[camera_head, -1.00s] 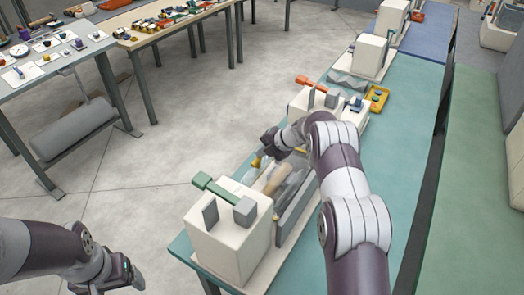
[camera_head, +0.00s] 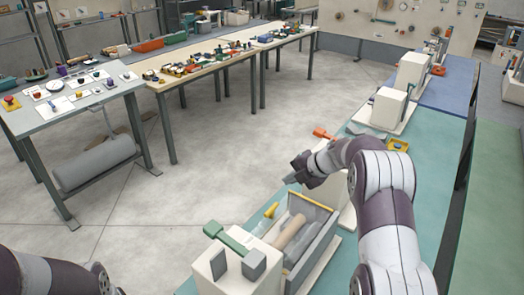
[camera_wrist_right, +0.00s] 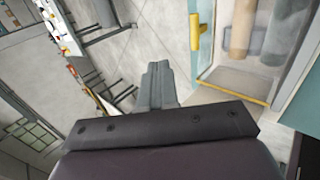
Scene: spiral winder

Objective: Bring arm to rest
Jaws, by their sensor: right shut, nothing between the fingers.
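My right arm reaches in from the lower right in the head view. Its gripper (camera_head: 297,178) hangs in the air beyond the upper end of the winder (camera_head: 228,268), shut and empty. In the right wrist view the fingers (camera_wrist_right: 158,84) lie together with nothing between them. The winder is a cream machine on the teal bench with a green T-handle (camera_head: 228,238), a yellow handle (camera_head: 270,210) and a tan roller (camera_head: 289,232) in its open trough. My right arm hides part of its far end block. Only my left forearm shows at the lower left; its gripper is out of frame.
More cream machines (camera_head: 389,106) stand farther along the bench. Tables with small parts (camera_head: 75,95) are at the left. The grey floor between is clear.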

